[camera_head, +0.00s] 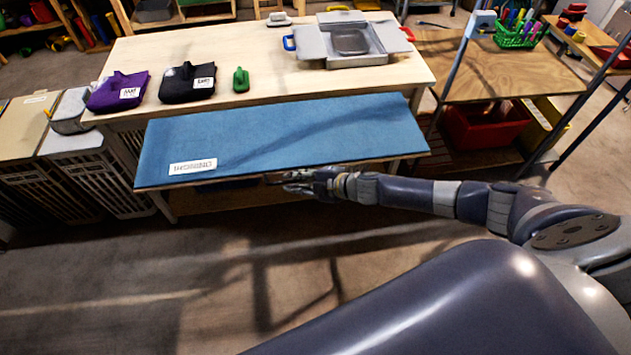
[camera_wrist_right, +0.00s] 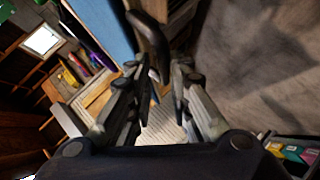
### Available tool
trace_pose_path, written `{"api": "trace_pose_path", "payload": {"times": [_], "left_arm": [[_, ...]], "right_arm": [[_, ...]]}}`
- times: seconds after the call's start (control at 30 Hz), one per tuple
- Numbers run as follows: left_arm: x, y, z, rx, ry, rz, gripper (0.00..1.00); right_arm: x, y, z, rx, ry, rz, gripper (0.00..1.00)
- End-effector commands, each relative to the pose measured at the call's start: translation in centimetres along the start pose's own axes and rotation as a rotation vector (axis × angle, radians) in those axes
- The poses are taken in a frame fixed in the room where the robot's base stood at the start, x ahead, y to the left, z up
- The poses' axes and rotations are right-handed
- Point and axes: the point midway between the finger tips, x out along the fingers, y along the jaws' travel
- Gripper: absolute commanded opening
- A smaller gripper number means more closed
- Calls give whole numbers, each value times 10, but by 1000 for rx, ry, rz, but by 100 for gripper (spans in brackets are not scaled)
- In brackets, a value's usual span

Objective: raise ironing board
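The blue ironing board (camera_head: 280,135), with a white label near its front left corner, lies flat and low along the front of the wooden table. It also shows as a blue strip in the right wrist view (camera_wrist_right: 105,28). My right gripper (camera_head: 290,182) is at the board's front edge, near the middle. In the right wrist view my gripper (camera_wrist_right: 157,80) has its fingers apart. A dark curved handle-like part (camera_wrist_right: 150,40) by the board's edge reaches toward the gap between them; firm contact is not visible. My left gripper is not in view.
The wooden table (camera_head: 240,50) behind holds purple and black pouches, a green item (camera_head: 241,80) and a grey tray (camera_head: 350,40). Crates (camera_head: 75,185) stand at left. A shelf (camera_head: 505,70) with a red bin (camera_head: 485,125) stands at right. The floor in front is clear.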

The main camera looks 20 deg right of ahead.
Motion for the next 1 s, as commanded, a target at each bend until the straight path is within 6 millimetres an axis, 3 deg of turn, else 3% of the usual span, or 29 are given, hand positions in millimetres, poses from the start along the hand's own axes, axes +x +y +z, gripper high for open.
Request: {"api": "trace_pose_path", "payload": {"times": [0.2,0.4,0.6,1.0], "left_arm": [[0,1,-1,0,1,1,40],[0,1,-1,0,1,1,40],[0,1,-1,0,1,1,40],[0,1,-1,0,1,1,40]], "right_arm": [[-45,-1,1,-2,-1,-2,18],[-76,-1,0,-1,-1,-1,18],[-89,0,-1,0,1,0,18],[-90,0,-1,-1,1,1,18]]}}
